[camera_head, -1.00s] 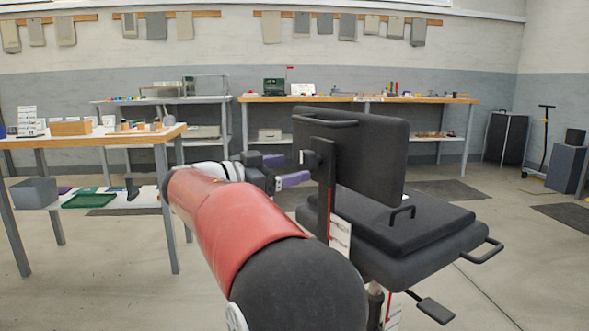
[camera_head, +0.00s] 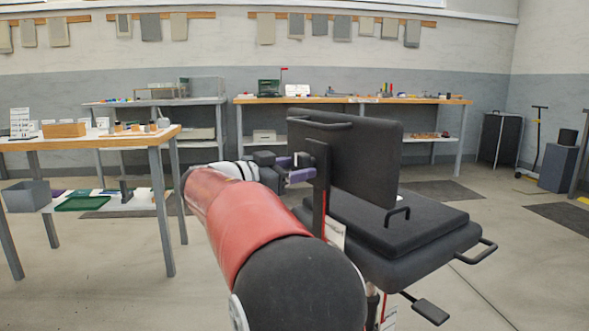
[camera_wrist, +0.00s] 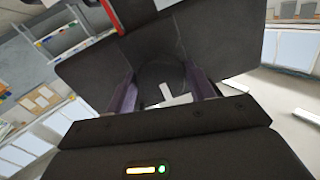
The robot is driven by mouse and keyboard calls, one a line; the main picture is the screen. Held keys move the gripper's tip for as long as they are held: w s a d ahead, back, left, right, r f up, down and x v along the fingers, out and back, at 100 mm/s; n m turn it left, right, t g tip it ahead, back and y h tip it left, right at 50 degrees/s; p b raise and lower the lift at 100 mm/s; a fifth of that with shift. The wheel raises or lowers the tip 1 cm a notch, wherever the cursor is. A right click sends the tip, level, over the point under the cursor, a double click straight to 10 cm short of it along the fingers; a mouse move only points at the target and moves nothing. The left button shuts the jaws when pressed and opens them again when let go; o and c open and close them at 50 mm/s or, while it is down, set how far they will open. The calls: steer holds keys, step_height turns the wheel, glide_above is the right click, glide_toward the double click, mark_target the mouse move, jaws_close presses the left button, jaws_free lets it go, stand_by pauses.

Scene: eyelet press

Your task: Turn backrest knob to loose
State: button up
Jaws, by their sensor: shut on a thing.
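The dark office chair has an upright black backrest (camera_head: 362,160) and a black seat (camera_head: 390,222). The black backrest knob (camera_head: 302,159) sits at the left side of the upright support behind the backrest. My gripper (camera_head: 298,168) has purple fingers and is shut on the knob, one finger on each side. In the wrist view the round black knob (camera_wrist: 158,76) lies between the fingers of my gripper (camera_wrist: 162,92), with a white pointer mark in front. The knob is dark and partly hidden, so its setting cannot be read.
A wooden-topped table (camera_head: 95,141) stands at the left with small boxes and trays. A long workbench (camera_head: 350,100) runs along the back wall. A black lever (camera_head: 428,308) and seat handle (camera_head: 478,252) stick out from the chair.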

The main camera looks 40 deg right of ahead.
steer(key=shift+n, duration=0.4)
steer(key=shift+n+b, duration=0.35)
steer(key=shift+n, duration=0.75)
steer(key=n, duration=0.2)
steer(key=shift+r+n, duration=0.1)
steer(key=shift+n, duration=0.2)
steer(key=n+p, duration=0.1)
steer(key=n, duration=0.2)
steer(key=n+p, duration=0.1)
steer(key=n, duration=0.2)
steer(key=shift+s+r+y, duration=0.1)
steer(key=shift+r+y, duration=0.1)
steer(key=shift+y, duration=0.2)
steer(key=n+p, duration=0.3)
steer(key=shift+r+g, duration=0.1)
steer(key=shift+g, duration=0.3)
steer(key=n+p, duration=0.3)
steer(key=shift+r+n+g, duration=0.1)
steer(key=shift+n+g, duration=0.2)
steer(key=shift+n, duration=0.1)
steer(key=n+p, duration=0.3)
steer(key=shift+n+p, duration=0.45)
steer(key=shift+n, duration=0.05)
